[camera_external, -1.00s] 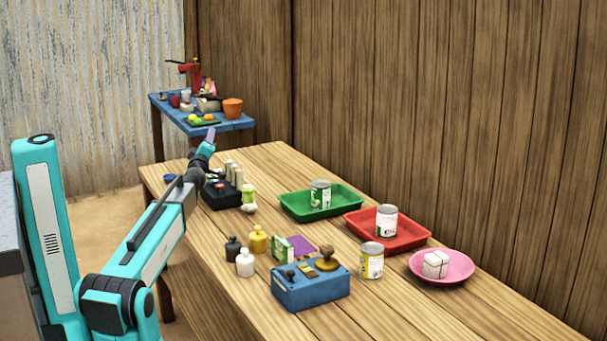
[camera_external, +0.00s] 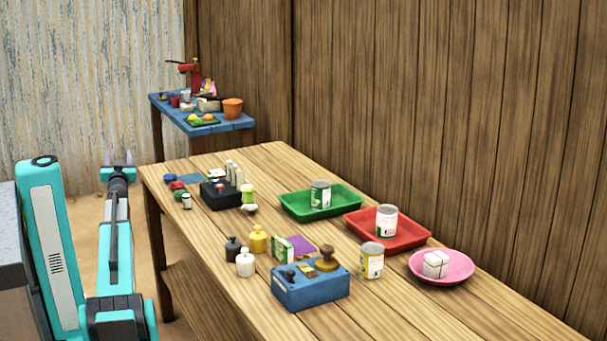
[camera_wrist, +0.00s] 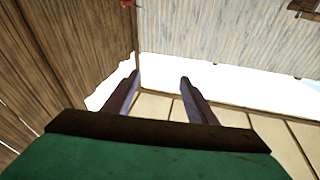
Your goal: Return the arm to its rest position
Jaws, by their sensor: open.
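My gripper (camera_external: 118,160) is up beside the left end of the wooden table, clear of it, with its two fingertips pointing up and apart. In the wrist view my gripper (camera_wrist: 158,80) shows two dark fingers spread wide with nothing between them. My arm stands folded close to my column at the left of the external view, to the left of the table edge. The wrist view looks out at the plank wall (camera_wrist: 60,50) and the pale corrugated wall (camera_wrist: 220,30).
The wooden table (camera_external: 440,300) holds a green tray (camera_external: 345,208) and a red tray (camera_external: 408,243), each with a can, a pink plate (camera_external: 462,277) with a white block, a blue box (camera_external: 310,293) and several small bottles. A blue side table (camera_external: 185,125) stands behind.

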